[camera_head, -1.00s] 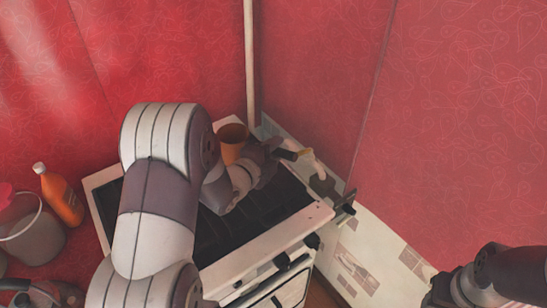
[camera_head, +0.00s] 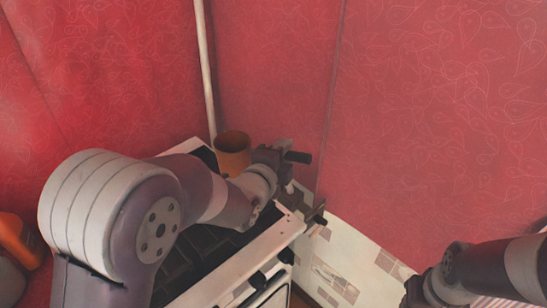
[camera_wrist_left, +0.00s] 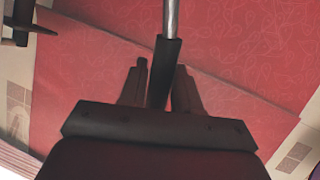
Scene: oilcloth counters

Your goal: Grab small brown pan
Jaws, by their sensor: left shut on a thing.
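The small brown pan (camera_head: 233,153), deep and cup-like, is at the back of the stove, just left of my left gripper (camera_head: 279,157). The left gripper is shut on the pan's black handle, whose end (camera_head: 299,157) sticks out to the right. In the left wrist view the black handle (camera_wrist_left: 168,58) runs between the two fingers (camera_wrist_left: 160,90), with a grey metal rod above it. The pan's body is out of that view. I cannot tell how high the pan is above the stove. My right gripper (camera_head: 424,291) is at the lower right, away from the stove; its jaws are unclear.
The white stove (camera_head: 262,258) with a dark top stands below my left arm. A pale pole (camera_head: 205,70) rises behind it. Red patterned walls (camera_head: 430,120) close in behind and right. An orange bottle (camera_head: 18,240) shows at the left edge.

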